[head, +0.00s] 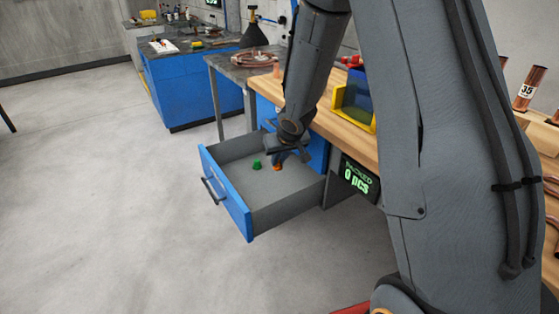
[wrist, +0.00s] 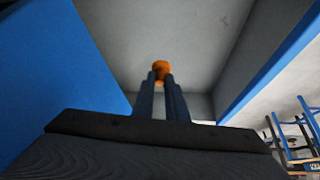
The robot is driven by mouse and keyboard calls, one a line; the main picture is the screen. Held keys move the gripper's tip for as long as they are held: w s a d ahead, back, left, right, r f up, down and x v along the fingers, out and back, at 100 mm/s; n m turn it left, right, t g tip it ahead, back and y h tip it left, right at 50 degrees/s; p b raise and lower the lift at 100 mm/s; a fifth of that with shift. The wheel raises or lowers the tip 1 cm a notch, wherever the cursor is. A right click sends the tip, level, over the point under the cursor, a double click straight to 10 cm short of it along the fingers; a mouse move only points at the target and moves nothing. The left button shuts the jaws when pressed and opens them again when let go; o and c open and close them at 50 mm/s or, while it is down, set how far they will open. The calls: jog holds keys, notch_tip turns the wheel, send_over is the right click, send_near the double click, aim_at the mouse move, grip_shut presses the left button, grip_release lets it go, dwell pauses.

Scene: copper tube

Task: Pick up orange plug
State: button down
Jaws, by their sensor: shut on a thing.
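The orange plug (wrist: 161,67) is between the tips of my gripper (wrist: 162,80) in the wrist view, and the fingers are shut on it. In the head view the orange plug (head: 277,167) shows just below my gripper (head: 281,158), low inside the open drawer (head: 226,207). The fingers cover part of the plug. I cannot tell whether it touches the drawer floor. A green plug (head: 257,164) lies on the drawer floor to the left of the orange one.
The drawer has a blue front and grey walls around my gripper. A wooden workbench (head: 343,137) with a yellow and blue bin (head: 354,101) stands above and to the right. A display (head: 358,177) reads "0 pcs". The floor to the left is clear.

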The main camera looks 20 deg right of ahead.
aim_at(279, 167)
notch_tip(279, 167, up, 16)
jog(key=p, duration=1.9)
jog(key=shift+r, duration=0.25)
